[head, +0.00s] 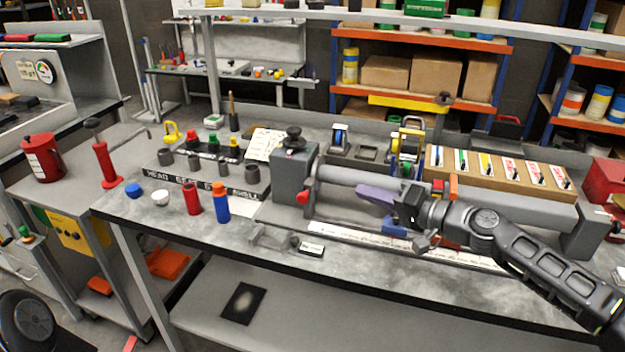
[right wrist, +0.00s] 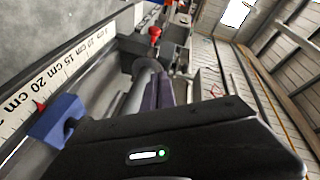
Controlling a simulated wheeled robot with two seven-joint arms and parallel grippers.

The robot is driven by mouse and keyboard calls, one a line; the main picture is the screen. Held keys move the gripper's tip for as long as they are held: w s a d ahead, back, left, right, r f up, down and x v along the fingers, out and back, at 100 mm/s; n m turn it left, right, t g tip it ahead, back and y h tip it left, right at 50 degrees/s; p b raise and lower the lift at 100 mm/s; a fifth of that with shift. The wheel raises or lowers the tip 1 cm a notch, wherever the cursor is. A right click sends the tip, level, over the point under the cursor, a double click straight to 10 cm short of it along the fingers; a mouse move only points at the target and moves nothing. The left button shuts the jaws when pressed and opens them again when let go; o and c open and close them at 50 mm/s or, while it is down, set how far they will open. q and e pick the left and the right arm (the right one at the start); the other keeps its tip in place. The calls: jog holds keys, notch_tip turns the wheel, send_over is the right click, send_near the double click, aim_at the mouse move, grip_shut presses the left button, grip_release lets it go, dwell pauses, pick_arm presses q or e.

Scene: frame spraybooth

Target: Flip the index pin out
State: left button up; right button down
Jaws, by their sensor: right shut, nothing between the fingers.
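A red knob (head: 303,197) sticks out of the front right of the grey block (head: 290,177) at the left end of the long fixture; it may be the index pin, but I cannot tell for sure. The red knob also shows in the right wrist view (right wrist: 155,33), beyond the fingers. My right gripper (head: 362,193) has purple fingers, shut and empty, in front of the grey tube (head: 345,177) and to the right of the knob, apart from it. The fingers also show in the right wrist view (right wrist: 158,92). My left gripper is not in view.
A blue clamp (right wrist: 58,120) sits beside the centimetre scale (right wrist: 40,92) close to my right gripper. A wooden rack (head: 490,172) of labelled cards stands behind the fixture. The bench front is mostly clear.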

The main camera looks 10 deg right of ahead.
aim_at(304, 196)
jog(key=shift+s+r, duration=0.1)
jog(key=shift+r, duration=0.05)
jog(key=w+a+f+p, duration=0.2)
jog(key=w+a, duration=0.4)
jog(key=a, duration=0.3)
jog(key=shift+w+f+p, duration=0.25)
jog(key=shift+f+p, duration=0.05)
jog(key=shift+f, duration=0.3)
jog(key=shift+a, duration=0.1)
